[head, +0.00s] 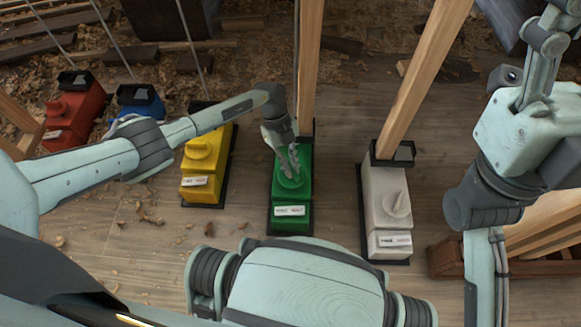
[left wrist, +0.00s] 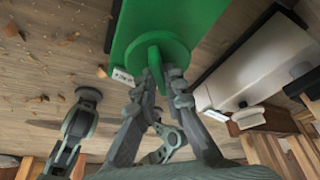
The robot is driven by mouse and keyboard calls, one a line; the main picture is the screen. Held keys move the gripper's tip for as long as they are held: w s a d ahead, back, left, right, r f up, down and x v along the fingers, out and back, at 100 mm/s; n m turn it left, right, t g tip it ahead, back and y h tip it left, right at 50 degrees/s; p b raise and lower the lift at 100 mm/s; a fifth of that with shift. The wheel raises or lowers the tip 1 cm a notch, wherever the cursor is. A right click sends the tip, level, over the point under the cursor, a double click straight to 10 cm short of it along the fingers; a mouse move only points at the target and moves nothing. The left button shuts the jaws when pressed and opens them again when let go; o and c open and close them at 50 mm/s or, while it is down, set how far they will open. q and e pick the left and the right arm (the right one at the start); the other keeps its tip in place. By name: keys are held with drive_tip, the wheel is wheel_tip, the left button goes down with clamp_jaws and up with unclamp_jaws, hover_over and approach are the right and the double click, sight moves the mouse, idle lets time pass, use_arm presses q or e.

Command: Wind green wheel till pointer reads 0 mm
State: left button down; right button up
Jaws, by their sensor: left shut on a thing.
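The green jack box (head: 291,218) stands on the floor below the middle of the head view, with a round green wheel (head: 292,182) on top. My left gripper (head: 289,168) reaches down onto the wheel from above. In the left wrist view its fingers (left wrist: 160,82) are shut on the raised grip bar of the green wheel (left wrist: 157,57). A white scale label (head: 290,210) lies on the box's near end; its pointer and reading are too small to make out. My right gripper (head: 545,42) is at the upper right, partly cut off by the frame edge.
A yellow box (head: 203,188) stands to the left and a white one (head: 386,215) to the right. Red (head: 75,112) and blue (head: 139,101) boxes are farther left. Wooden props (head: 421,75) rise beside the green and white boxes. Wood chips litter the floor.

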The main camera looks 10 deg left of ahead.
idle(0.3)
use_arm(q)
drive_tip(key=c, duration=1.6)
unclamp_jaws()
drive_tip(key=v, duration=1.2)
